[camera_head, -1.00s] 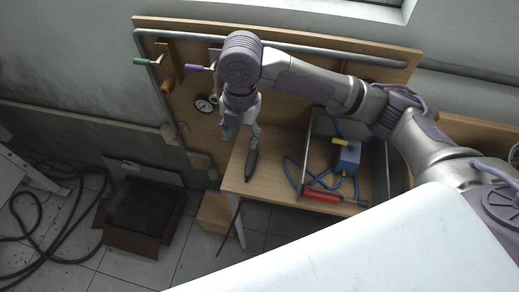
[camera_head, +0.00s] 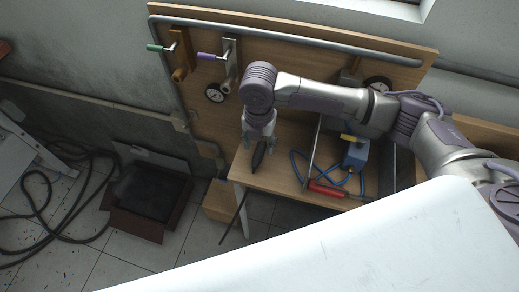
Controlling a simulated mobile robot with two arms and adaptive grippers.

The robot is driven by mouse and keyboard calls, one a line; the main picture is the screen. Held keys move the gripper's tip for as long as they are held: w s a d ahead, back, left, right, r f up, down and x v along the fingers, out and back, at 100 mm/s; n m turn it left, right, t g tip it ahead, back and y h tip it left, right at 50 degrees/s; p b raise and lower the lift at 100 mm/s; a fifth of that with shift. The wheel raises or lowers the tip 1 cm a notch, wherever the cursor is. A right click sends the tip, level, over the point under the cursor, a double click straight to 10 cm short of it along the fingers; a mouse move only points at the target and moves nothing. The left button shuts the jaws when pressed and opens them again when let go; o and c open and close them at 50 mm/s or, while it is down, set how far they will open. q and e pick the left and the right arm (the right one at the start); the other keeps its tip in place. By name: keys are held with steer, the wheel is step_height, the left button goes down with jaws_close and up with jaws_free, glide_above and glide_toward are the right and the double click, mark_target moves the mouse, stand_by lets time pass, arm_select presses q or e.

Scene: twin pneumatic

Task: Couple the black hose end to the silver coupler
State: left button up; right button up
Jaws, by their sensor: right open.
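The black hose end (camera_head: 258,156) lies on the wooden bench near its left front part, and a thin dark hose hangs from it over the front edge. My right gripper (camera_head: 259,142) is open, pointing down over the back part of the hose end; its fingers partly hide it, and I cannot tell whether they touch it. The silver coupler (camera_head: 228,86) appears to be the pale fitting on the back board, below the purple-handled valve (camera_head: 210,57). My left gripper is not in view.
A brass-coloured fitting (camera_head: 179,74) sits below a green-handled valve (camera_head: 157,48), left of the silver one. A gauge (camera_head: 215,93) is under the valves. On the bench's right are a blue device (camera_head: 355,155), blue hose and a red tool (camera_head: 327,189). A dark box (camera_head: 147,201) stands on the floor.

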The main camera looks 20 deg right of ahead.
mark_target(260, 150)
steer(key=shift+d+f, duration=0.1)
steer(key=shift+f, duration=1.25)
jaws_close()
steer(key=shift+r, duration=0.2)
